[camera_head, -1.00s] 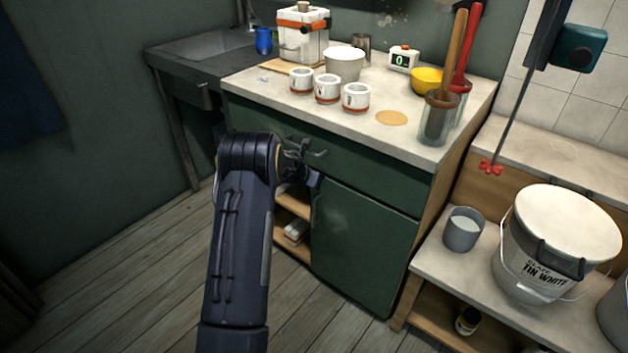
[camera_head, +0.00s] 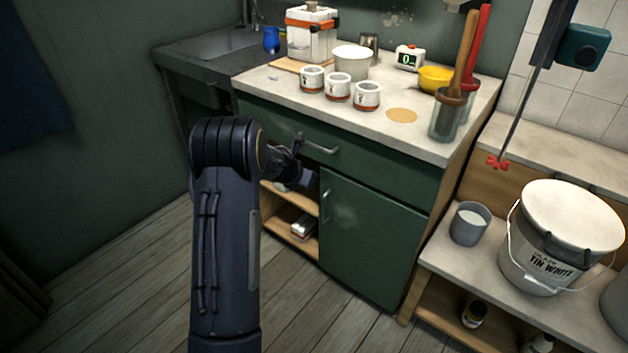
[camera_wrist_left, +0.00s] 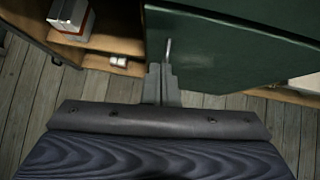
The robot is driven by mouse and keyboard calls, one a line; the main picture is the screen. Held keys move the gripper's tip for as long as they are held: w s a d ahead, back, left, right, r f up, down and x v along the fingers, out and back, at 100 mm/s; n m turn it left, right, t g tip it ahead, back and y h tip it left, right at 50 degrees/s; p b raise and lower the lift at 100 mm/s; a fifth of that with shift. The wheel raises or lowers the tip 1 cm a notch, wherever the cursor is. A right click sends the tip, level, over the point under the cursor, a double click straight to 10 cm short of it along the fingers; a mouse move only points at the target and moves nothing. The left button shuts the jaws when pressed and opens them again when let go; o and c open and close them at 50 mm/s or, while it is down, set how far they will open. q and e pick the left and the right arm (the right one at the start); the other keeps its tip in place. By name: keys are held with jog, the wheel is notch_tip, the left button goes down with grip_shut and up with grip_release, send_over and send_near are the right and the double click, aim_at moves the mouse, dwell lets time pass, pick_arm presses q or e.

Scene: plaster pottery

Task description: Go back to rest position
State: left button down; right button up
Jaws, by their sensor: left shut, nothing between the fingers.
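My left arm reaches in from the lower left in the head view. Its gripper (camera_head: 310,178) is shut and empty, in front of the green cabinet (camera_head: 370,230), near the edge of its door and below the drawer handle (camera_head: 318,147). In the left wrist view the closed fingers (camera_wrist_left: 166,72) point toward the green door (camera_wrist_left: 225,55), close to its handle; I cannot tell if they touch. My right gripper is in neither view.
Open shelves (camera_head: 292,225) lie left of the door. The counter (camera_head: 300,101) above holds several pots, a yellow bowl (camera_head: 436,78) and tool jars. A low bench at right bears a glaze bucket (camera_head: 545,265) and a grey cup (camera_head: 470,224). Floor at left is clear.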

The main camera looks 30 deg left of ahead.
pick_arm(q)
jog(key=s+d+r+n+t+y, duration=0.1)
jog(key=s+r+n+y, duration=0.1)
jog(key=s+r+n, duration=0.55)
jog(key=s+r+n+y, duration=0.2)
jog(key=s+r+n, duration=0.3)
jog(key=r+n, duration=0.55)
jog(key=s+d+f+n+g+h, duration=0.2)
jog(key=s+d+n+h, duration=0.2)
jog(key=s+d+n, duration=0.7)
jog(key=s+d+f+n+g+h, duration=0.2)
jog(key=s+d+n+h, duration=0.2)
jog(key=s+d+n, duration=0.65)
jog(key=s+d+r+m+p, duration=0.1)
jog(key=s+r+p, duration=0.1)
jog(key=r+p, duration=0.5)
jog(key=s+d+r+m+p, duration=0.1)
jog(key=s+r+p, duration=0.1)
jog(key=r+p, duration=0.5)
jog(key=shift+s+d+r+p, duration=0.15)
jog(key=shift+d+r+p, duration=0.2)
jog(key=shift+p, duration=0.45)
